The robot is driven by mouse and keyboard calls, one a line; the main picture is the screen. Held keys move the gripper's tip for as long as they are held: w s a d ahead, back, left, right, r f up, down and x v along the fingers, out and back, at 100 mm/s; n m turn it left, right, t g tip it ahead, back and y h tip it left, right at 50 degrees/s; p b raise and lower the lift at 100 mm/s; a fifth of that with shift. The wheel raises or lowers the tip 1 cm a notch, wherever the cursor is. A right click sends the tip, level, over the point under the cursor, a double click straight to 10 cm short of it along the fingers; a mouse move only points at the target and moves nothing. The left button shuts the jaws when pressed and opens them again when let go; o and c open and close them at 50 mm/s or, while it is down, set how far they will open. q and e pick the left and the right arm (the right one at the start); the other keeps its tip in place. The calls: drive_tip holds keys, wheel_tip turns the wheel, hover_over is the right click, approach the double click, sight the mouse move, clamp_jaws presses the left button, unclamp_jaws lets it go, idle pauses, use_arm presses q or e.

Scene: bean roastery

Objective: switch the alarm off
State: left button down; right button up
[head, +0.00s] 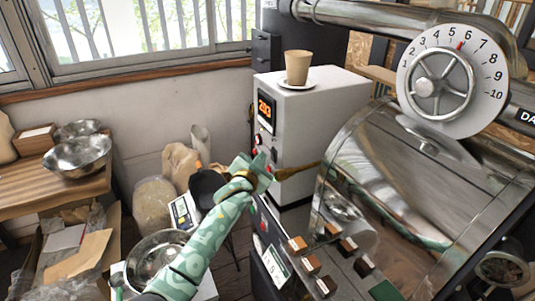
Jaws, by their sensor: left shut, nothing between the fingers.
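My left arm, in green patterned covering, reaches up from the bottom. Its gripper (263,163) is shut and empty, close in front of the lower face of a white control box (312,108). The box has a lit orange display (266,108) reading about 203. Small red and pale buttons or lights (258,139) sit below the display, just above the gripper. I cannot tell which of them belongs to the alarm, or whether the fingers touch the box. The gripper hides part of the box's lower face. My right gripper is not in view.
A paper cup (298,66) on a saucer stands on the box. The shiny roaster drum (400,185), a numbered dial (452,80) and wooden-capped switches (311,264) fill the right. A metal bowl (160,255), a scale (184,213) and sacks (180,165) crowd the left.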

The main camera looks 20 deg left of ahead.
use_arm(q)
drive_tip(key=shift+w+d+r, duration=0.2)
drive_tip(key=shift+d+r, duration=0.25)
drive_tip(key=shift+r, duration=0.3)
idle(0.3)
drive_tip(key=s+a+f+p, duration=0.1)
drive_tip(key=s+a+p, duration=0.1)
drive_tip(key=p, duration=0.1)
drive_tip(key=shift+s+a+f, duration=0.4)
drive_tip(key=shift+s, duration=0.1)
idle(0.3)
